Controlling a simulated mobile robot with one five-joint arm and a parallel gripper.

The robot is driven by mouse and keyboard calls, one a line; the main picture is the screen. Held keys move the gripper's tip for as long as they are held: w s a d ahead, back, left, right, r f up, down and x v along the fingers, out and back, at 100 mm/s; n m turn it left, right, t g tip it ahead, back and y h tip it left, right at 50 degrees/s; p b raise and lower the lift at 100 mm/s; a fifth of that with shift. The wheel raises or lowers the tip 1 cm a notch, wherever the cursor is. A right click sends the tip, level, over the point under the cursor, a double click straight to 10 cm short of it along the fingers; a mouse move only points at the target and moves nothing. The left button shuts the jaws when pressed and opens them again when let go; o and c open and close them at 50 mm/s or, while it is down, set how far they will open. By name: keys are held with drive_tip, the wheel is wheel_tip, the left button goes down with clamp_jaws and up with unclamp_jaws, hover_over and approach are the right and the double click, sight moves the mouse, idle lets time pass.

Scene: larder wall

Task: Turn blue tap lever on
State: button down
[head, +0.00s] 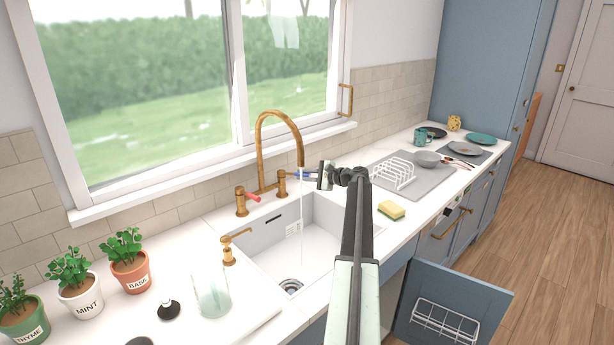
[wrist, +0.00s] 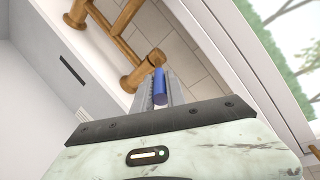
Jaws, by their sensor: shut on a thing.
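The brass tap (head: 262,150) stands behind the white sink, with a red lever (head: 252,197) on its left and the blue tap lever (head: 303,176) on its right. The blue lever points right, toward my gripper (head: 318,175). My gripper is shut on the lever's outer end. In the wrist view the blue lever (wrist: 160,86) runs from the brass valve down to my gripper (wrist: 162,105), whose body hides its end. A thin pale stream, seemingly water, falls from the spout into the sink (head: 270,255).
A yellow sponge (head: 391,210) and a drainer with a white rack (head: 393,173) lie to the right. A soap dispenser (head: 229,250), a glass jar (head: 212,295) and potted herbs (head: 130,262) stand to the left. A blue cupboard door (head: 455,300) hangs open below.

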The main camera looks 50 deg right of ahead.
drive_tip(key=c, duration=1.4)
unclamp_jaws()
drive_tip(key=shift+s+d, duration=0.25)
drive_tip(key=shift+s, duration=0.1)
drive_tip(key=shift+o, duration=0.2)
drive_tip(key=shift+w+a, duration=0.15)
drive_tip(key=shift+w, duration=0.05)
drive_tip(key=shift+s, duration=0.25)
drive_tip(key=p+v, duration=0.1)
drive_tip(key=v, duration=0.6)
drive_tip(key=shift+s+p, duration=0.15)
drive_tip(key=shift+p, duration=0.2)
